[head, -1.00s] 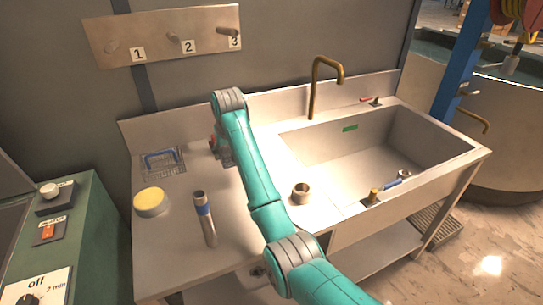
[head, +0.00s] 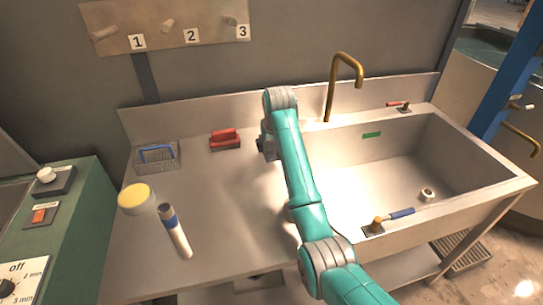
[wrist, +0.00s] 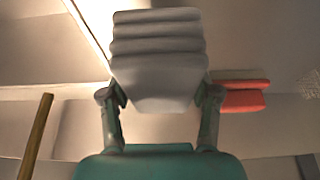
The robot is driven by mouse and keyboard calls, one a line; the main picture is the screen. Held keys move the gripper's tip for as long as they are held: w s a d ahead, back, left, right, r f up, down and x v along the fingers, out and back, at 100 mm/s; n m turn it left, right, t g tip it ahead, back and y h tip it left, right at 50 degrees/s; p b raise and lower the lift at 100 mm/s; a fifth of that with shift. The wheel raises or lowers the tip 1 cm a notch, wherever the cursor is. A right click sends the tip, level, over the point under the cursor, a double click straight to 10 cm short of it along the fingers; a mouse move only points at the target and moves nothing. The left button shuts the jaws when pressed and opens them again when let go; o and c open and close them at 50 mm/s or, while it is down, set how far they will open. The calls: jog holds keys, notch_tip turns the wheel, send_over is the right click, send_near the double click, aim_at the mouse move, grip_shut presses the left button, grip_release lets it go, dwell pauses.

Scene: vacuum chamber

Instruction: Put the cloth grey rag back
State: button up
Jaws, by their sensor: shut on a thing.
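The grey rag (wrist: 158,45) shows in the wrist view as a pale, folded, layered bundle. My gripper (wrist: 158,98) is shut on its lower end, with one finger on each side. In the head view my gripper (head: 266,143) is mostly hidden behind my own arm, above the counter between the red brush and the sink. The rag cannot be made out there. A wall board (head: 130,38) carries several pegs, labelled 1, 2 and 3, and no cloth shows on them.
A red brush (head: 225,140) lies on the counter; it also shows in the wrist view (wrist: 240,95). A wire basket (head: 157,158), a yellow-topped jar (head: 137,198) and a blue-banded tube (head: 177,233) stand left. The brass tap (head: 333,85) rises behind the sink (head: 400,165).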

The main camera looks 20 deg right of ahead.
jog(key=shift+a+f, duration=0.1)
jog(key=shift+f, duration=2.25)
jog(key=shift+f, duration=0.15)
jog(key=o, duration=1.1)
jog(key=shift+s+r, duration=0.1)
jog(key=shift+r, duration=0.4)
jog(key=v, duration=1.1)
jog(key=shift+s+r, duration=0.1)
jog(key=shift+s, duration=0.05)
